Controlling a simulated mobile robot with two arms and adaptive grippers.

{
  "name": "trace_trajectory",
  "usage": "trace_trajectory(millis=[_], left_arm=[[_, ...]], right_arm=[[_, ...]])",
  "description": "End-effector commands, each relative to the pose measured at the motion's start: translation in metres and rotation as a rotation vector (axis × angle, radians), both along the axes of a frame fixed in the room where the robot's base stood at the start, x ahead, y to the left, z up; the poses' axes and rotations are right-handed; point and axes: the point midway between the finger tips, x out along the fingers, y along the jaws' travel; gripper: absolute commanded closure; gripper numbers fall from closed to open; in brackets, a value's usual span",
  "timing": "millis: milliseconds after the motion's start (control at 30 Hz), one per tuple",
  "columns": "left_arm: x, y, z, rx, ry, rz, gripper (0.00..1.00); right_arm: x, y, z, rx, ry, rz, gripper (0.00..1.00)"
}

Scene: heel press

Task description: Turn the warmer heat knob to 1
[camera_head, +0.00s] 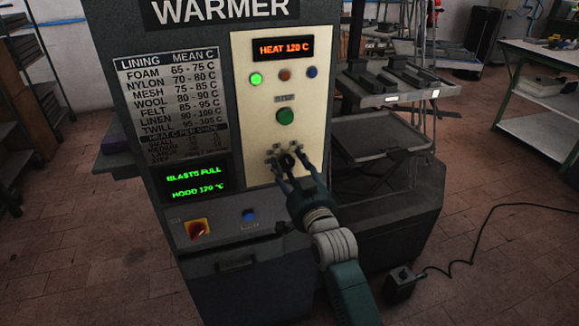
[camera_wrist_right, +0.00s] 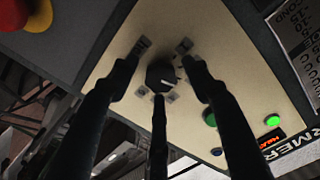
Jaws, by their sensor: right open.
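The warmer (camera_head: 240,120) is a tall dark machine with a cream control panel. Its black heat knob (camera_head: 288,160) sits low on that panel, partly covered by my gripper. In the right wrist view the knob (camera_wrist_right: 160,75) shows a pale pointer mark, with small labels around it too blurred to read. My right gripper (camera_head: 287,164) is open, its three fingers spread around the knob. In the right wrist view the fingers (camera_wrist_right: 158,72) look apart from the knob, though contact is hard to tell. My left gripper is out of view.
A green button (camera_head: 285,117) is above the knob. A green-text screen (camera_head: 195,182) and a red-yellow switch (camera_head: 197,229) are at lower left. A rack with trays (camera_head: 375,135) stands right of the warmer.

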Motion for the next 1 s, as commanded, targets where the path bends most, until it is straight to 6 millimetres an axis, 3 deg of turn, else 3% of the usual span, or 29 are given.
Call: trace_trajectory(millis=[267,500,1000], left_arm=[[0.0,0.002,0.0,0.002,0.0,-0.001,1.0],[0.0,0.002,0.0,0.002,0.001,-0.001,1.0],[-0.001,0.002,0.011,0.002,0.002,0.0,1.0]], right_arm=[[0.001,0.0,0.0,0.0,0.001,0.0,0.51],[0.001,0.001,-0.001,0.0,0.001,0.0,0.96],[0.001,0.001,0.0,-0.123,-0.034,0.002,0.96]])
